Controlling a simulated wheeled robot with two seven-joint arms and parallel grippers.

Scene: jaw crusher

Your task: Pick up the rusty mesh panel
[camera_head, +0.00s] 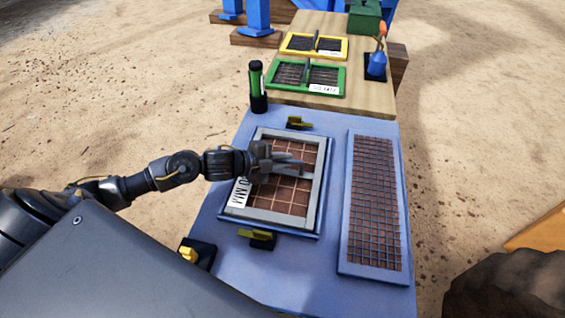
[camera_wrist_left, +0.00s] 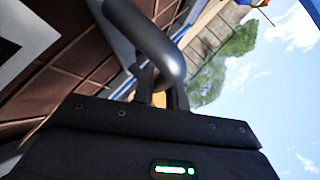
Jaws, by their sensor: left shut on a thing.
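The rusty mesh panel (camera_head: 284,196) has a grey frame, a brown-red mesh and a white label at its left side. It sits in a blue tray-like seat on the blue table. My left gripper (camera_head: 286,164) is over the upper middle of the panel, shut on its grey handle. In the left wrist view the rounded handle (camera_wrist_left: 143,40) runs up from the fingers (camera_wrist_left: 160,92), with the brown mesh (camera_wrist_left: 92,72) behind it. The fingers hide part of the handle. My right gripper is not in view.
A long blue-framed grid (camera_head: 374,205) lies at the right of the table. Yellow-handled clamps (camera_head: 299,123) (camera_head: 257,237) flank the seat. A dark rock (camera_head: 510,290) is lower right.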

